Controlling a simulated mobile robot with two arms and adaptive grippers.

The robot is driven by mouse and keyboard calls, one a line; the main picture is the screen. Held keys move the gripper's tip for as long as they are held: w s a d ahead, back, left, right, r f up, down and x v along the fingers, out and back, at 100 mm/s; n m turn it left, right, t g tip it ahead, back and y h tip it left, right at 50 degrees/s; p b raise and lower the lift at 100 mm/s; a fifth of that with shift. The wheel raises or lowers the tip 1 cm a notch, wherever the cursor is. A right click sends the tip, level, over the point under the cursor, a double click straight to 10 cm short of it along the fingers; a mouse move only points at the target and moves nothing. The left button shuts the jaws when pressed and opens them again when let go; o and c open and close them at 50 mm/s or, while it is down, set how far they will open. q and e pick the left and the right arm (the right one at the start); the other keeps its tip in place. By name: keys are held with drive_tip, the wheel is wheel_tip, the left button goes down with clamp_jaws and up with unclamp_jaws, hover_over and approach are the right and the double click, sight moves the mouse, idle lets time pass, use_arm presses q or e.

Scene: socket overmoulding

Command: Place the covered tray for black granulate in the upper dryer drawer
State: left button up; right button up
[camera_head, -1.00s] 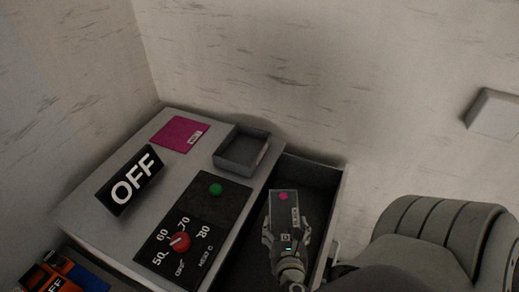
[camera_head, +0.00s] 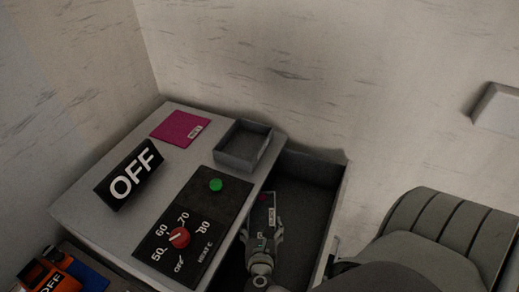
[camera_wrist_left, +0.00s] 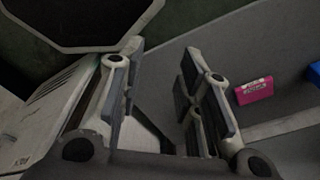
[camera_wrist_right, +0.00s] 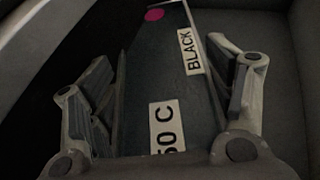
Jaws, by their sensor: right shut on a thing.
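The covered tray (camera_head: 265,212) is a narrow dark piece with a magenta dot and a white label. In the right wrist view the covered tray (camera_wrist_right: 178,75) shows the words "BLACK" and a partly hidden "C" label. My right gripper (camera_head: 262,238) is shut on the tray, one finger on each side, and holds it tilted inside the open upper dryer drawer (camera_head: 315,170). Whether the tray touches the drawer floor I cannot tell. My left gripper (camera_wrist_left: 160,85) is open and empty, away from the drawer, and shows only in its own wrist view.
The dryer top (camera_head: 95,205) carries a black OFF sign (camera_head: 130,175), a magenta card (camera_head: 180,127), an open grey tray (camera_head: 243,145) and a panel with a red knob (camera_head: 179,237) and green button (camera_head: 216,185). The drawer walls surround my right gripper closely. The drawer's back part is empty.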

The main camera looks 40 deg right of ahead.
drive_tip(key=shift+w+a+f+b, duration=0.25)
drive_tip(key=shift+w+f+b, duration=0.25)
drive_tip(key=shift+f, duration=0.1)
drive_tip(key=shift+s, duration=0.1)
drive_tip(key=shift+f, duration=0.15)
drive_tip(key=shift+f+b, duration=0.5)
drive_tip(key=shift+b, duration=0.15)
drive_tip(key=o, duration=1.4)
drive_tip(key=shift+r, duration=0.1)
